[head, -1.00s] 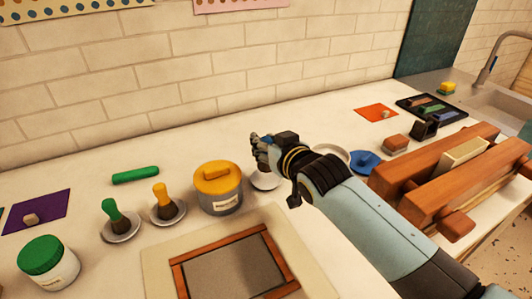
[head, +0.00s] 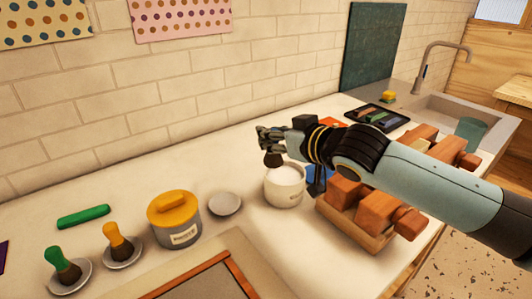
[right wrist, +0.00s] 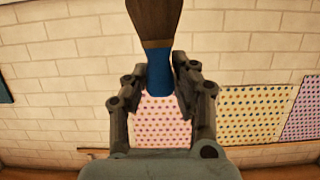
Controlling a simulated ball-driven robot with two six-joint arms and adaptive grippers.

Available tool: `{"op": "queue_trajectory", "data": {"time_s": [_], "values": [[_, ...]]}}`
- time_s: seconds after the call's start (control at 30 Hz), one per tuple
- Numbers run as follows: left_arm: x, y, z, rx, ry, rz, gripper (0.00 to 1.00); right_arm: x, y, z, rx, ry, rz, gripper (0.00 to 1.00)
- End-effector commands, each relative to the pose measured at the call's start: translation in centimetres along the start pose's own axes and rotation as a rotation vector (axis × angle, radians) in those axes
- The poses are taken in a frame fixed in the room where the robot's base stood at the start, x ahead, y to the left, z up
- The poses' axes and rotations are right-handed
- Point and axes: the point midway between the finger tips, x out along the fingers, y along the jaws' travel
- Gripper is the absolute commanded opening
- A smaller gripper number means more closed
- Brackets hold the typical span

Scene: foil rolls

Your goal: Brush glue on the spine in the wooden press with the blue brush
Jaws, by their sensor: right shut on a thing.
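My right gripper (head: 268,146) is shut on the blue brush, whose blue handle (right wrist: 158,72) and brown bristles (right wrist: 154,20) show in the right wrist view. In the head view the dark bristles (head: 273,160) hang down just above the open white glue pot (head: 284,190), apart from it. The wooden press (head: 345,192) stands right of the pot, partly hidden by my right arm. My left gripper is not in view.
An empty saucer (head: 225,204) lies left of the pot. A yellow-lidded pot (head: 174,220), orange brush (head: 118,241) and green brush (head: 62,265) stand farther left. A black tray (head: 376,117) and sink are behind.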

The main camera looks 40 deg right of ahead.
Motion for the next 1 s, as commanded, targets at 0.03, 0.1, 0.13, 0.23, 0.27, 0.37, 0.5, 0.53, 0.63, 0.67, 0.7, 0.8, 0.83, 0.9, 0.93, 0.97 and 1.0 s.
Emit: {"op": "queue_trajectory", "data": {"time_s": [0.03, 0.1, 0.13, 0.23, 0.27, 0.37, 0.5, 0.53, 0.63, 0.67, 0.7, 0.8, 0.83, 0.9, 0.93, 0.97, 1.0], "values": [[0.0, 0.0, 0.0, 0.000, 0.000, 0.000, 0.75, 0.0, 0.0, 0.0, 0.000, 0.000, 0.000, 0.00], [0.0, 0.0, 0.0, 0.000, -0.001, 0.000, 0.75, 0.0, 0.0, 0.0, 0.000, 0.000, 0.000, 0.00], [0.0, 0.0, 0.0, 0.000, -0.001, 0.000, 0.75, 0.0, 0.0, 0.0, 0.000, 0.000, 0.000, 0.00], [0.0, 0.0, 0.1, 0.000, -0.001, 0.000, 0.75, 0.0, 0.0, 0.0, 0.000, 0.000, 0.000, 0.00], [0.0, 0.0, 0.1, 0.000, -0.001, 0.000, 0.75, 0.0, 0.0, 0.0, 0.000, 0.001, 0.000, 0.00], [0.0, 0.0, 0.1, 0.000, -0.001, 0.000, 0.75, 0.0, 0.0, 0.0, 0.000, 0.001, 0.000, 0.00], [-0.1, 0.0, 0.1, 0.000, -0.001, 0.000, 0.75, 0.0, 0.0, -0.1, -0.007, -0.002, 0.003, 0.00], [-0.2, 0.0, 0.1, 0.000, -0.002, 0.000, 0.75, 0.1, 0.1, -0.3, -0.017, -0.008, 0.007, 0.00], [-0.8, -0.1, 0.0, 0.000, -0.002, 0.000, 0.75, 0.2, 0.7, -1.4, -0.090, -0.054, 0.038, 0.00], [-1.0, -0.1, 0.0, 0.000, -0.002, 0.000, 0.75, 0.2, 0.9, -1.7, -0.119, -0.072, 0.049, 0.00], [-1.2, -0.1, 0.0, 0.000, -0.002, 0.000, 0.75, 0.2, 1.2, -2.0, -0.156, -0.098, 0.061, 0.00], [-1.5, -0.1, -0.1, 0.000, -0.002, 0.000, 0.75, 0.2, 1.6, -2.4, -0.227, -0.151, 0.080, 0.00], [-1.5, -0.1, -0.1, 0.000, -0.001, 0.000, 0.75, 0.2, 1.7, -2.4, -0.239, -0.161, 0.083, 0.00], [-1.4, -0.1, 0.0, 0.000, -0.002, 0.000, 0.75, 0.2, 1.8, -2.2, -0.257, -0.175, 0.086, 0.00], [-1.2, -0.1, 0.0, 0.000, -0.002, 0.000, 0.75, 0.2, 1.9, -2.0, -0.259, -0.177, 0.086, 0.00], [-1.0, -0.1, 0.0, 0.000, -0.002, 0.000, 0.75, 0.3, 1.9, -1.9, -0.259, -0.178, 0.086, 0.00], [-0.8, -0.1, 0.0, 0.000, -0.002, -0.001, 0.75, 0.4, 1.9, -1.6, -0.259, -0.177, 0.086, 0.00]]}}
